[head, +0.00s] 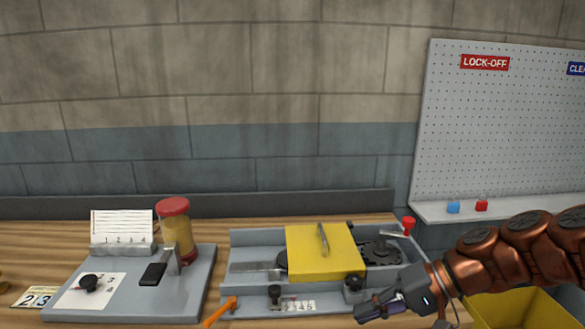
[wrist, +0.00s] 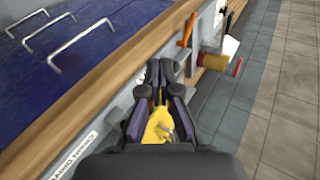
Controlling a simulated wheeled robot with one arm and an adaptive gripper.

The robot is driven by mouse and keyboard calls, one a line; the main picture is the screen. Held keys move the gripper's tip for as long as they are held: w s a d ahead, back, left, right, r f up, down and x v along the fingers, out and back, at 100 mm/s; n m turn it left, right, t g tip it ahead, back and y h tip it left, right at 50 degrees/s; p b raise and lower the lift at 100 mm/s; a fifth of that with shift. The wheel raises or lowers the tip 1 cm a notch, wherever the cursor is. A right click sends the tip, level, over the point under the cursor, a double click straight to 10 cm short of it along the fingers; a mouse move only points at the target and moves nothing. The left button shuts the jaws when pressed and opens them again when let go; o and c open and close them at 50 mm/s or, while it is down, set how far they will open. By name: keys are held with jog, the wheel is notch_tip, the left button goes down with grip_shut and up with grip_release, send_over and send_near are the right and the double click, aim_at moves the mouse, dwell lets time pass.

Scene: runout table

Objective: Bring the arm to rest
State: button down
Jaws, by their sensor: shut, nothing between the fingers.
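My gripper (head: 380,308) is at the lower right in the head view, in front of the right end of the grey fixture with the yellow cover (head: 322,252). My copper-coloured arm reaches in from the right edge. In the wrist view my gripper (wrist: 160,70) shows with its dark fingers together and nothing held. Part of something yellow shows between the finger linkages there.
A grey fixture (head: 205,282) with a red-lidded jar (head: 175,235) stands at the left. An orange lever (head: 221,311) is at the front. A pegboard (head: 500,130) hangs at the right above a yellow bin (head: 525,308). The wrist view shows a blue surface with metal handles (wrist: 82,48).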

jog(key=s+a+f+n+g+h+p, duration=0.1)
jog(key=s+f+g+h, duration=0.15)
jog(key=s, duration=0.35)
jog(key=s+a+f+n+g+h+p, duration=0.1)
jog(key=s+h, duration=0.2)
jog(key=s, duration=0.3)
jog(key=s+d+f+h+p, duration=0.1)
jog(key=s+d+f+h, duration=0.1)
jog(key=s+d+h, duration=0.3)
jog(key=shift+s+d+f, duration=0.3)
jog(key=shift+s+d, duration=0.75)
jog(key=shift+s, duration=1.2)
